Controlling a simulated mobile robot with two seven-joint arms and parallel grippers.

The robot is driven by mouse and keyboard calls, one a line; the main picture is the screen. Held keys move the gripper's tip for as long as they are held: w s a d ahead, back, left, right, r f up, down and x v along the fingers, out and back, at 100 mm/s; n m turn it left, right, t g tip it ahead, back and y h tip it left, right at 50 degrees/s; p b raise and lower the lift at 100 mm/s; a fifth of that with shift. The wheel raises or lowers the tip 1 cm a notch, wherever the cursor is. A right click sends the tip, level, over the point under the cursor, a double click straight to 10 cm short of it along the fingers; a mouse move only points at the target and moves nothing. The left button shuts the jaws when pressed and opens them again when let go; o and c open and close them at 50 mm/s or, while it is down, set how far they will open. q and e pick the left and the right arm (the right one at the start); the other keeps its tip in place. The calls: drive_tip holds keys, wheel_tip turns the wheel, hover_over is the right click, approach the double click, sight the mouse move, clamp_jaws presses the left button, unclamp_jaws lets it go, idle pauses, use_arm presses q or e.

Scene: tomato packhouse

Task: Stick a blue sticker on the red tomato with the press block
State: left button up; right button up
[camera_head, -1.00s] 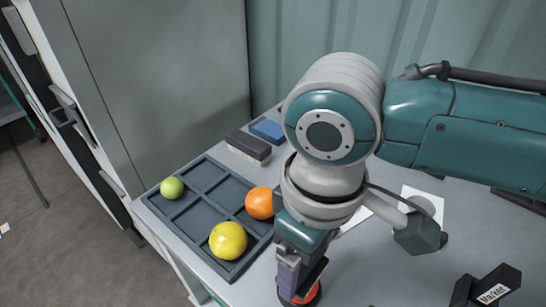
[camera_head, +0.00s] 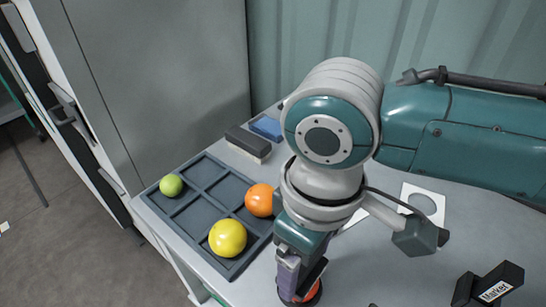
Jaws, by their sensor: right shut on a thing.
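The red tomato (camera_head: 312,294) shows only in part at the bottom of the head view, under my right gripper (camera_head: 290,288). My right gripper points down and is shut on a purple-grey block, which looks like the press block (camera_head: 287,272). The block's lower end is at the tomato, and I cannot tell whether they touch. The arm hides much of the tomato. I cannot make out a blue sticker. My left gripper is not in view.
A dark sorting tray (camera_head: 203,216) holds a green tomato (camera_head: 171,185), an orange one (camera_head: 260,200) and a yellow one (camera_head: 227,238). Behind are a black-and-white brush (camera_head: 248,144) and a blue block (camera_head: 267,128). A marker box (camera_head: 490,287) and white sheets (camera_head: 422,199) lie to the right.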

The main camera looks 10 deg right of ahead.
drive_tip(key=shift+f+p, duration=0.1)
drive_tip(key=shift+p, duration=0.2)
idle(1.2)
wheel_tip(320, 180, up, 7)
drive_tip(key=p, duration=0.8)
idle(0.5)
